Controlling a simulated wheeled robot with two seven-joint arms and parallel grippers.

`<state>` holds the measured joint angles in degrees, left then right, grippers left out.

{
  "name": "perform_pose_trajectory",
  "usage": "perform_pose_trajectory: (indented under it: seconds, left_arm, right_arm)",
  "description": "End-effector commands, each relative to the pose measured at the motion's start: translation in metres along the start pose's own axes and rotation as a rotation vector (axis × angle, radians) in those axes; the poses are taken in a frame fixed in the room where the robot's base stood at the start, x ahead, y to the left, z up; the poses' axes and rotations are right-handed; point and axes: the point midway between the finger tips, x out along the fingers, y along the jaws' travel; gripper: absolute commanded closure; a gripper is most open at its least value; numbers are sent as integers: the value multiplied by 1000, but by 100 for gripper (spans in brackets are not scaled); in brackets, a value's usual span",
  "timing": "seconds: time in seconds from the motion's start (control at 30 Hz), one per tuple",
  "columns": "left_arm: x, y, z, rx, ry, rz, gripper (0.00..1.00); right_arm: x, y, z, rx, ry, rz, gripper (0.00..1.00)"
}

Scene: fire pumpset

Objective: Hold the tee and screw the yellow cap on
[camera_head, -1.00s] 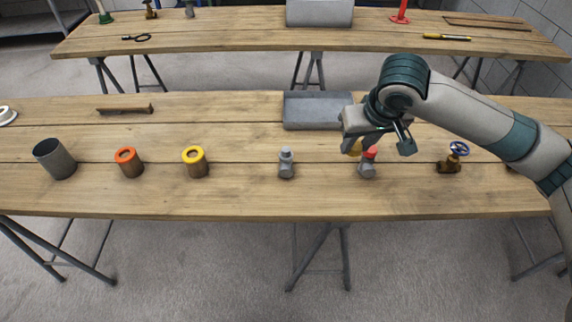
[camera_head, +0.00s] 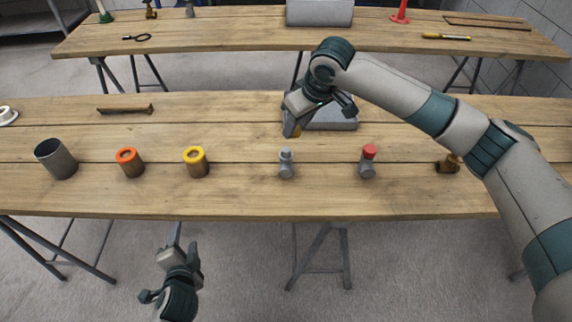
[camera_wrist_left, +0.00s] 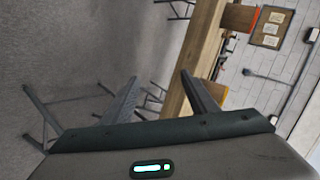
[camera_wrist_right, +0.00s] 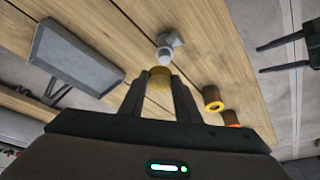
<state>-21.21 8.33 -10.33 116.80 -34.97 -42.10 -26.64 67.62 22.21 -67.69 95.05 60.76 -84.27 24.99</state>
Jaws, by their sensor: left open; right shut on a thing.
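The cap also shows between the fingers in the right wrist view (camera_wrist_right: 160,84). A second tee (camera_head: 367,171) with a red cap (camera_head: 369,152) stands to the right. My left gripper (camera_head: 183,242) is open and empty in front of the table's near edge.
A brown pot with a yellow rim (camera_head: 195,163), one with an orange rim (camera_head: 128,163) and a grey cup (camera_head: 55,160) stand at left. A grey tray (camera_head: 335,119) lies behind the tees, partly hidden by my right gripper. A brass valve (camera_head: 446,164) stands at right.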

Motion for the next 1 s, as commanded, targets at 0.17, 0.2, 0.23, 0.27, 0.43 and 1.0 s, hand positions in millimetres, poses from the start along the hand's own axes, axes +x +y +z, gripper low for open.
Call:
perform_pose_trajectory:
  seconds: [0.17,0.2,0.23,0.27,0.43,1.0]
  left_arm:
    - [-15,-62,-21,124,37,-148,47]
    - [-17,-74,-27,160,46,-184,47]
    - [-19,-83,-31,193,54,-213,47]
    - [-19,-91,-36,229,64,-241,47]
    - [-16,-116,-70,469,129,-391,47]
    - [-8,-70,-225,1702,462,-967,47]
  right_arm:
    - [7,-6,-13,-47,4,-17,92]
    - [9,-6,-15,-56,5,-20,92]
    - [10,-7,-17,-61,6,-22,92]
    - [10,-7,-18,-66,6,-23,92]
    - [11,-8,-19,-73,7,-26,92]
    - [11,-8,-20,-75,7,-26,92]
